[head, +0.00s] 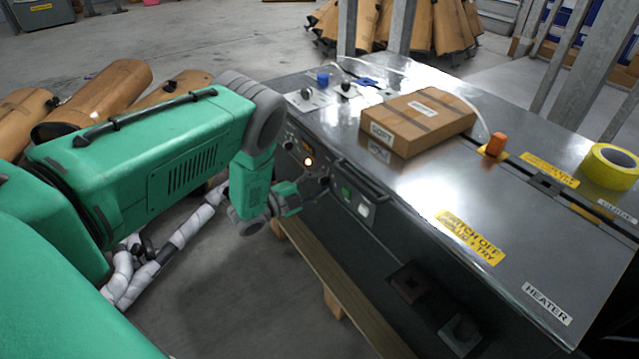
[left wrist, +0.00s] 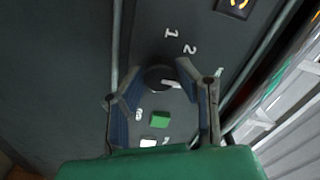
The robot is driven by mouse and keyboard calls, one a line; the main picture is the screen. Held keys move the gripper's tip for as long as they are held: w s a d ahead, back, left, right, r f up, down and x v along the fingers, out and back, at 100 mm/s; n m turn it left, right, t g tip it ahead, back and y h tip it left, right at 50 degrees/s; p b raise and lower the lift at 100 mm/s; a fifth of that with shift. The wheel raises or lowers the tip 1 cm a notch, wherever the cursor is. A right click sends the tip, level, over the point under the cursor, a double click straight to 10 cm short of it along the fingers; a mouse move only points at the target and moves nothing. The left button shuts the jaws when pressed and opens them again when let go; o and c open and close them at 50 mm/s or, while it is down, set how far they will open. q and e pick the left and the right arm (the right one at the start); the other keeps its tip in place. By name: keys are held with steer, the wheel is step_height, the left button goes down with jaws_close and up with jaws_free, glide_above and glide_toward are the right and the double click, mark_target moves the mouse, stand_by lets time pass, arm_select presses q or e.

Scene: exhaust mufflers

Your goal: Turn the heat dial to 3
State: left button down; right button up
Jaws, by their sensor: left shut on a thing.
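The dark round heat dial (left wrist: 158,77) sits on the grey control panel in the left wrist view, with a white pointer mark pointing right. The white numerals 1 (left wrist: 171,33) and 2 (left wrist: 190,50) show above it. Other markings around it are partly hidden by my fingers, and I cannot read a 3 clearly. My left gripper (left wrist: 162,74) is shut on the dial, a fingertip on either side. In the head view my left gripper (head: 308,189) is at the front panel of the heater cabinet (head: 450,155) and hides the dial. My right gripper is not in view.
A lit amber lamp (head: 308,161) and a green switch (head: 346,190) are close to the gripper on the panel. A cardboard box (head: 418,121) and yellow tape (head: 610,165) lie on the cabinet top. A wooden beam (head: 335,280) runs below the panel.

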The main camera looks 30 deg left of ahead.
arm_select(q)
steer(key=shift+s+f, duration=0.15)
steer(key=shift+f, duration=0.1)
steer(key=c, duration=1.2)
jaws_free()
steer(key=shift+r, duration=0.1)
steer(key=v, duration=1.2)
